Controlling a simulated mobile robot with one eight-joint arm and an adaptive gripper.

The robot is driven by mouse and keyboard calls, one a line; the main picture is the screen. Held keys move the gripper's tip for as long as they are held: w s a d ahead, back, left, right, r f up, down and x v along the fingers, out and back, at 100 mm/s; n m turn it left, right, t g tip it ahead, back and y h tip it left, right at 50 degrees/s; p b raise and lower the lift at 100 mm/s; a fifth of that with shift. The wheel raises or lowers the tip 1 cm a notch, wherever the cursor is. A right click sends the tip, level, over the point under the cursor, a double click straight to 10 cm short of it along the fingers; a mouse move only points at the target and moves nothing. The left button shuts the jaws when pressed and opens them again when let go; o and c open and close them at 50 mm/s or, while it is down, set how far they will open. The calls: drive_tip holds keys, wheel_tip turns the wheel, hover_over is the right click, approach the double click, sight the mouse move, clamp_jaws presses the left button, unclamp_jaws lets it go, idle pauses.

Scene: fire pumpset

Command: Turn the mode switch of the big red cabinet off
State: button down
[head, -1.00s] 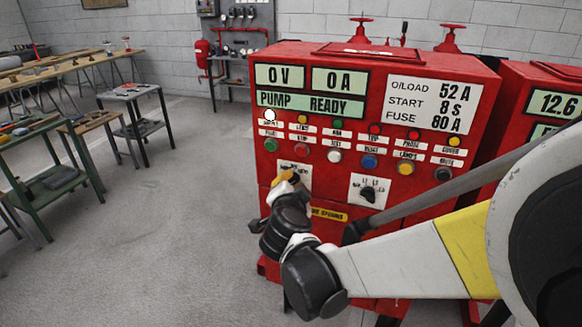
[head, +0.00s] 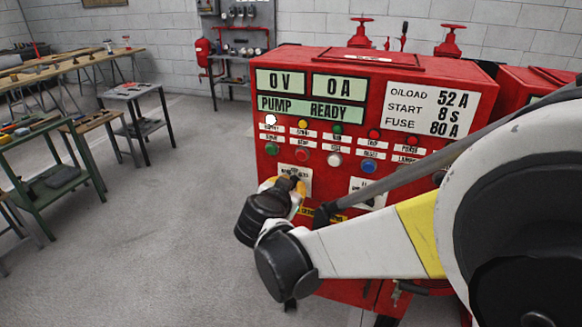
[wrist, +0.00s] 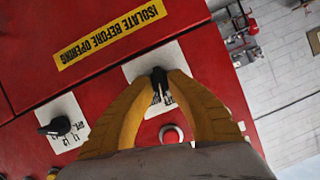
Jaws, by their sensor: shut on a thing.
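The big red cabinet (head: 330,62) stands in front of me, its displays reading 0 V, 0 A and PUMP READY. The mode switch (wrist: 157,75) is a small black knob on a white plate (wrist: 135,68) on its front. My gripper (wrist: 161,83) has its yellow fingers closed around this knob in the wrist view. In the head view my gripper (head: 292,184) is at the left white plate (head: 304,171), and its fingers hide the knob there. The knob's exact pointing direction is hard to tell between the fingers.
A second black knob (wrist: 59,126) sits on a neighbouring white plate. A yellow ISOLATE BEFORE OPENING label (wrist: 110,33) is close by. Coloured buttons, including a red one (wrist: 171,134), line the panel. Open floor (head: 165,230) lies left of the cabinet, with workbenches beyond.

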drive_tip(key=shift+w+n+h, duration=0.1)
drive_tip(key=shift+n+h, duration=0.5)
drive_tip(key=shift+n, duration=0.2)
drive_tip(key=c, duration=1.7)
unclamp_jaws()
drive_tip(key=shift+o, duration=0.8)
drive_tip(key=shift+w+f+g, duration=0.1)
drive_tip(key=shift+w+g, duration=0.05)
drive_tip(key=shift+g, duration=0.15)
drive_tip(key=v, duration=1.2)
